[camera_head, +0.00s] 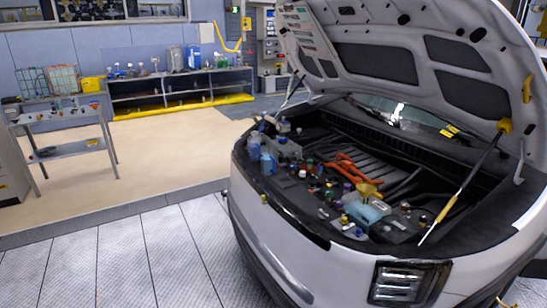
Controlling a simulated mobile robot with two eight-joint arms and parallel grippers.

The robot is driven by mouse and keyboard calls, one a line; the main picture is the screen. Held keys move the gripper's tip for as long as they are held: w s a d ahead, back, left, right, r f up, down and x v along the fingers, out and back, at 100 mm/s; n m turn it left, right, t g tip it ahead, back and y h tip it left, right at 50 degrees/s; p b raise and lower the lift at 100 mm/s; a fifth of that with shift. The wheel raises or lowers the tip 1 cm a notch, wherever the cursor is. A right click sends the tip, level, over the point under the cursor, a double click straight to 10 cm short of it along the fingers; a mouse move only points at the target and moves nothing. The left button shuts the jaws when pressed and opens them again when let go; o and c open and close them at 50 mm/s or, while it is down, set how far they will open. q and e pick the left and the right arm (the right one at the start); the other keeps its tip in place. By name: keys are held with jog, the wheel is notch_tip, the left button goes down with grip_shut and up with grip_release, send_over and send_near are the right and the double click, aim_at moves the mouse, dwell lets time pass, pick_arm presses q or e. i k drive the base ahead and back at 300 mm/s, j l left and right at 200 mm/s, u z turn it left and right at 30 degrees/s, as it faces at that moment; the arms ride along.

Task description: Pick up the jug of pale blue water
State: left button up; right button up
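No gripper of mine shows in the head view. A small blue container (267,163) stands at the left front edge of the car's open engine bay. Another blue item (254,146) is just behind it. A pale blue box-like container (366,214) sits nearer the front right of the bay, with a yellow funnel-like piece (369,191) beside or above it. I cannot tell which of these, if any, is the jug of pale blue water; they are too small to make out.
The white car's raised hood (415,55) hangs over the bay, held by a strut (465,188). Small caps and bottles crowd the bay's front edge. A metal cart (72,148) stands at left and a shelf bench (180,88) at the back wall. The floor between is clear.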

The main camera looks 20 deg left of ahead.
aim_at(268, 160)
jog(key=i+j, duration=0.25)
jog(key=i+j+z, duration=0.15)
jog(key=j, duration=0.3)
jog(key=i+j, duration=0.25)
jog(key=i+j+z, duration=0.15)
jog(key=j, duration=0.35)
jog(key=i+j, duration=0.25)
jog(key=j, duration=0.15)
jog(key=i+j+z, duration=0.15)
jog(key=j, duration=0.2)
jog(key=i+j, duration=0.2)
jog(key=j, duration=0.25)
jog(key=i+j+z, duration=0.15)
jog(key=j, duration=0.25)
